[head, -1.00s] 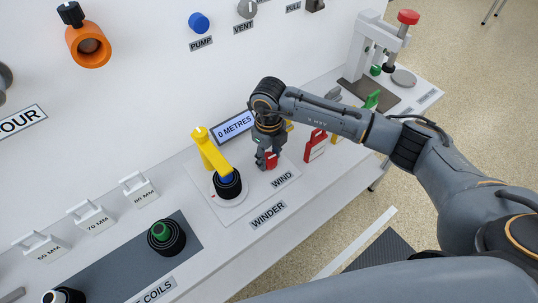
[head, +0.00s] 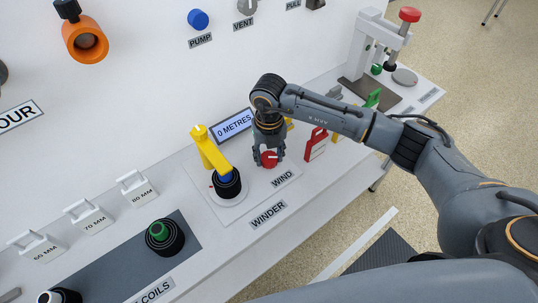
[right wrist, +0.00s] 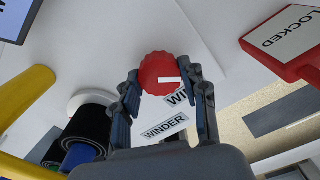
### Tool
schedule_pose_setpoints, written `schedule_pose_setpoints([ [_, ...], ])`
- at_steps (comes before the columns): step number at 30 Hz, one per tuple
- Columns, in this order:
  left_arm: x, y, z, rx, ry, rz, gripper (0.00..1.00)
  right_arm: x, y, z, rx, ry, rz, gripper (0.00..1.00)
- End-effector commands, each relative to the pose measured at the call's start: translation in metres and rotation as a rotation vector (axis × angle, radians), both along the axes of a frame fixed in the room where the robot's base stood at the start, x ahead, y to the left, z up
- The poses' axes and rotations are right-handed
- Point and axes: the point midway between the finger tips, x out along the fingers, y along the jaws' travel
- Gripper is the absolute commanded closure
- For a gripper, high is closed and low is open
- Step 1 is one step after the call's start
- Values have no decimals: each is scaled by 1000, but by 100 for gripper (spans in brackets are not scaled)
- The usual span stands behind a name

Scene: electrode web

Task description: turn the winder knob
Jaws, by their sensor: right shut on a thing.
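The red winder knob (head: 269,160) stands on the winder's white base plate, behind the WIND label (head: 282,179). In the right wrist view the knob (right wrist: 163,74) is round with a ridged rim and a white bar mark on its face. My right gripper (head: 268,161) comes down over it from above. In the right wrist view the gripper's fingers (right wrist: 164,88) flank the knob on its left and right, shut on it. My left gripper is out of view.
Left of the knob is the winder spool (head: 227,184) with a yellow arm (head: 208,150). The display (head: 234,123) behind reads 0 METRES. A red LOCKED tag (head: 316,145) stands close on the right. A press (head: 375,50) is at the far right.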

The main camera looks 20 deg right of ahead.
Motion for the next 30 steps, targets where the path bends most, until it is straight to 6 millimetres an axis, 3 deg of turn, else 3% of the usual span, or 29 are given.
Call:
schedule_pose_setpoints([
  [30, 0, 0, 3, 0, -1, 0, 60, 0, 0, 1, 1, 0, -907, 88],
])
